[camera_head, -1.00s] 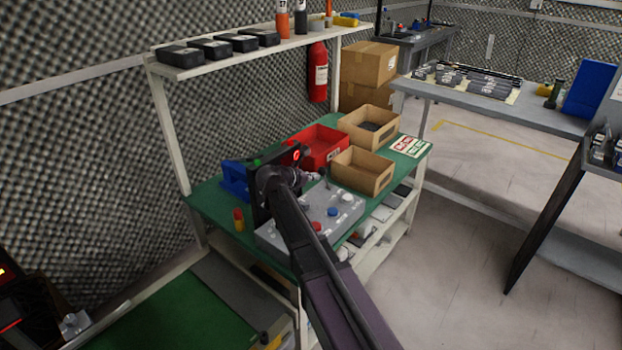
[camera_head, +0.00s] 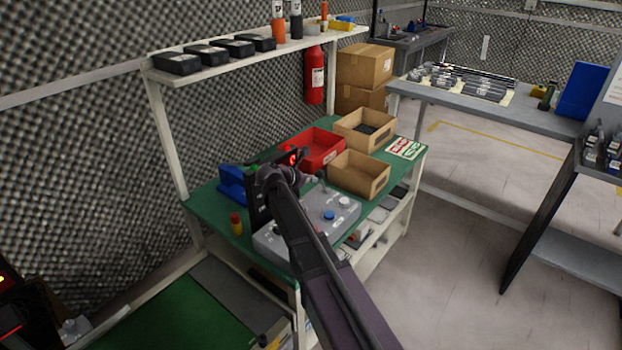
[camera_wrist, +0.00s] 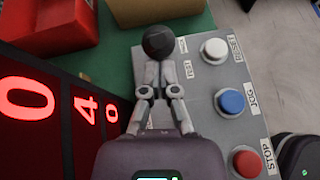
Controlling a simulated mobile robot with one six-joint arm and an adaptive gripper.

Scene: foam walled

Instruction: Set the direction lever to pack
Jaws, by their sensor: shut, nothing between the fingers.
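The direction lever's round black knob (camera_wrist: 158,42) shows in the wrist view just beyond my fingertips. Its stalk is hidden behind my fingers. My gripper (camera_wrist: 160,70) is shut and empty, its tips at or very near the underside of the knob; I cannot tell if they touch. The grey control panel (camera_wrist: 208,103) lies below, with a RET label (camera_wrist: 188,69) right of my fingers and another label, too small to read, above it. No PACK label is readable. In the head view my arm covers part of the panel (camera_head: 343,211).
Right of my fingers are a white RESET button (camera_wrist: 214,49), a blue JOG button (camera_wrist: 230,102) and a red STOP button (camera_wrist: 246,163). A black display with red digits (camera_wrist: 86,110) stands close on the left. A red bin (camera_head: 320,147) and cardboard bins (camera_head: 358,174) stand behind.

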